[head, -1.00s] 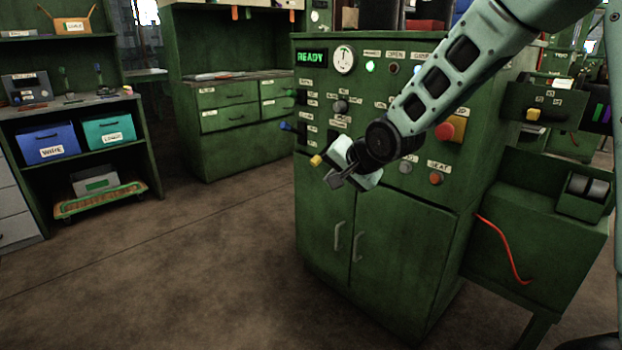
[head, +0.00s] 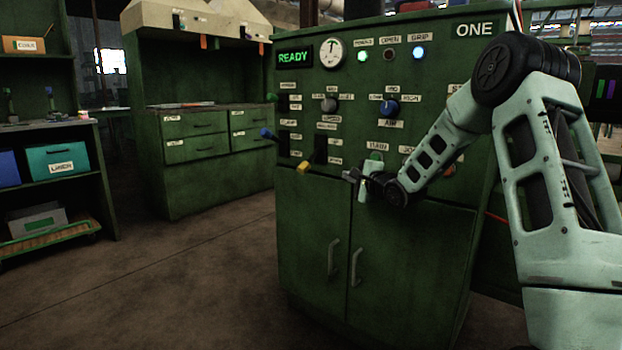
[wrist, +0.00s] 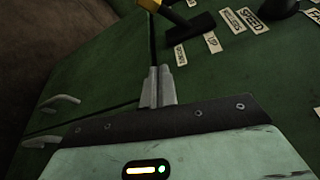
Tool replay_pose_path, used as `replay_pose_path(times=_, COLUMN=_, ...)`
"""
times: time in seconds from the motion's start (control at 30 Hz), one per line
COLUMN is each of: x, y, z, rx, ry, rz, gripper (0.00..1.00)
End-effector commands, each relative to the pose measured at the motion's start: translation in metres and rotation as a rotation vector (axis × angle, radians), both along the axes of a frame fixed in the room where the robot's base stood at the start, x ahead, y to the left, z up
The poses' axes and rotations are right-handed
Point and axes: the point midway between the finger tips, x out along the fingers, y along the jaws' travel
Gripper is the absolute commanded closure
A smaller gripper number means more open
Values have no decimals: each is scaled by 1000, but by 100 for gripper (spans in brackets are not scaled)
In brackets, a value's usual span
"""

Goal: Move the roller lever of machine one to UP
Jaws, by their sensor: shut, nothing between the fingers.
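Machine one is the green cabinet (head: 262,225) with a ONE sign and a lit READY display. Its roller lever (head: 304,167) has a yellow handle, sticks out at the lower left of the panel, and sits low in its dark slot. In the wrist view the yellow handle (wrist: 176,16) is at the top edge, beside the slot and the ROLLERS and UP labels. My gripper (head: 352,175) is shut and empty, a little right of the handle and apart from it in the head view. Its fingers (wrist: 158,78) point towards the panel in the wrist view.
A blue-handled lever (head: 268,133) and a green-handled lever (head: 272,97) stick out further left. A blue knob (head: 389,108) and a dark knob (head: 329,104) are above my gripper. Door handles (head: 355,267) are below. The floor (head: 180,270) to the left is clear.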

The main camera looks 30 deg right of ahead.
Motion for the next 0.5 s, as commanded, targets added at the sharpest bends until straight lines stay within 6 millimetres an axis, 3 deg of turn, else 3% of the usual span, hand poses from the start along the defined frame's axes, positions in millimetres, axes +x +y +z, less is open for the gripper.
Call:
replay_pose_path(times=0.33, x=1, y=0, z=0, rx=0, ry=0, rz=0, gripper=100)
replay_pose_path(times=0.5, x=17, y=0, z=-4, rx=-1, ry=0, rz=1, gripper=100)
